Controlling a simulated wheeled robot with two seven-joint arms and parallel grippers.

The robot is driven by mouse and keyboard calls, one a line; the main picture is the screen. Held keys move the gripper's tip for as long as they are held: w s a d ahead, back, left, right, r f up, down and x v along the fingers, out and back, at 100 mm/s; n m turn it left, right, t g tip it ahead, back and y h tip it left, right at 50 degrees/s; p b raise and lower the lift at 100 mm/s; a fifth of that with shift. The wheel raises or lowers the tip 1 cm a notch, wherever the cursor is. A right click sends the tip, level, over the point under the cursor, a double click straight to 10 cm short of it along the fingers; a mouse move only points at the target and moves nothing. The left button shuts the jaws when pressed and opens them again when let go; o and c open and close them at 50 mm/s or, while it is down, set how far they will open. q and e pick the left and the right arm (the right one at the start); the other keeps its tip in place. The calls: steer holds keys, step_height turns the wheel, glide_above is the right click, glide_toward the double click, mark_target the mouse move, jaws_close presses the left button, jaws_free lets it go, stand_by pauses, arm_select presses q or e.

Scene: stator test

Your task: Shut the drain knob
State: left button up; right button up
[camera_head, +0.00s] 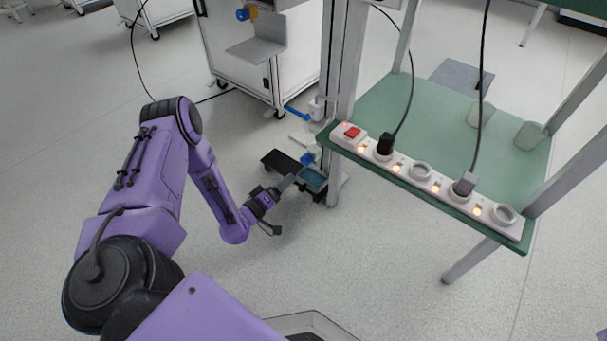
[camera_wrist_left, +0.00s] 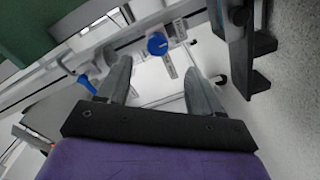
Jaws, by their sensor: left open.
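A round blue knob (camera_wrist_left: 157,44) sits on a light pipe fitting, just beyond and between my left fingertips in the left wrist view. It also shows low by the table leg in the head view (camera_head: 307,158). A blue lever handle (camera_head: 296,112) is higher on the same piping; it appears left of the fingers in the left wrist view (camera_wrist_left: 87,85). My right gripper is out of sight.
A green-topped table (camera_head: 430,125) carries a lit power strip (camera_head: 420,172) with plugged cables along its near edge. A white wheeled cabinet (camera_head: 235,75) stands behind the piping. Floor left of my arm is clear.

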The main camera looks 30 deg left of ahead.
mark_target(303, 162)
arm_select(q)
steer(key=shift+t, duration=0.3)
steer(key=w+b, duration=0.3)
steer(key=w, duration=0.6)
steer(key=shift+w+a+f+b, duration=0.1)
steer(key=shift+w+b, duration=0.2)
steer(key=shift+b, duration=0.1)
steer(key=shift+w+r, duration=0.2)
steer(key=shift+w, duration=0.4)
steer(key=c, duration=1.1)
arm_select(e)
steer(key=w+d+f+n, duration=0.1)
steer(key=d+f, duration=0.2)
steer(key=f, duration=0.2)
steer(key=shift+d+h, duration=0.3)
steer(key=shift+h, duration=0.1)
